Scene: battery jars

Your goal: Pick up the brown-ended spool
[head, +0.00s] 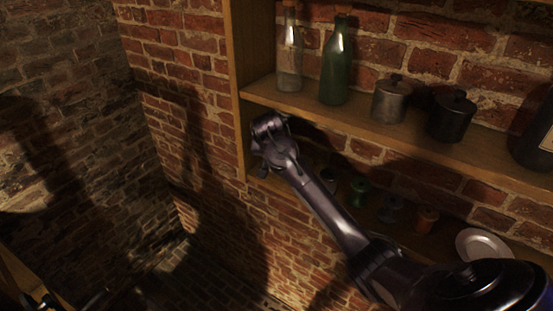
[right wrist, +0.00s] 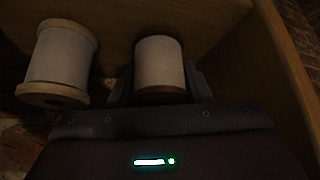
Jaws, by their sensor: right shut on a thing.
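The brown-ended spool (right wrist: 160,63), with pale thread and dark brown ends, stands between the fingers of my right gripper (right wrist: 157,88) in the right wrist view. The fingers are shut on it, one at each side, and hide part of its lower end. In the head view my right arm reaches across to the left end of the lower shelf, where the fingers and the held spool are hard to make out in shadow. My left gripper cannot be made out.
Another pale spool (right wrist: 62,55) with lighter wooden ends stands close on the left. A wooden side panel (right wrist: 285,70) is close on the right. The lower shelf also holds a green spool (head: 358,190), an orange one (head: 427,219) and a plate (head: 484,245). Bottles (head: 336,65) and jars (head: 391,100) stand above.

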